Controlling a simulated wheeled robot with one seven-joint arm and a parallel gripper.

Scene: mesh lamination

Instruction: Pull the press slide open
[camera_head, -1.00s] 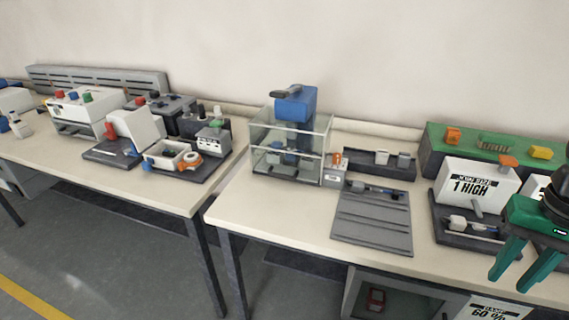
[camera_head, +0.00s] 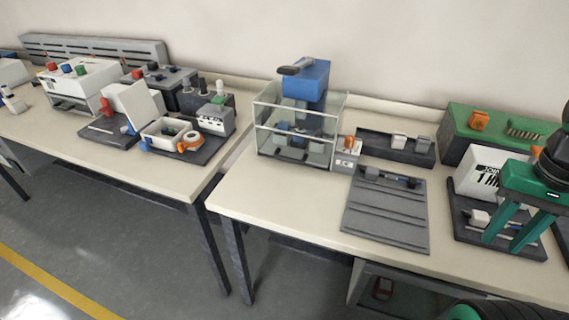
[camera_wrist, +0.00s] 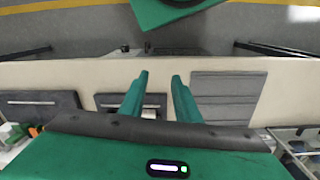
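The press with a blue head (camera_head: 314,80) and a clear-walled enclosure (camera_head: 268,113) stands mid-bench; I cannot make out a separate slide on it. A white box marked "1 HIGH" (camera_head: 480,172) stands on a dark base (camera_head: 464,226) at the right, partly hidden by my gripper. I cannot tell which of these carries the press slide. My gripper (camera_head: 503,243) is green, with its two fingers apart and nothing between them. It hangs in front of the white box's base, right of the blue-headed press. In the wrist view the fingers (camera_wrist: 160,75) are spread over the bench.
A ribbed grey mat (camera_head: 386,215) lies left of my gripper and also shows in the wrist view (camera_wrist: 225,97). A dark tray with small blocks (camera_head: 375,146) and a green-topped case (camera_head: 497,125) stand behind. Another bench (camera_head: 110,170) holds devices at the left, with a floor gap between.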

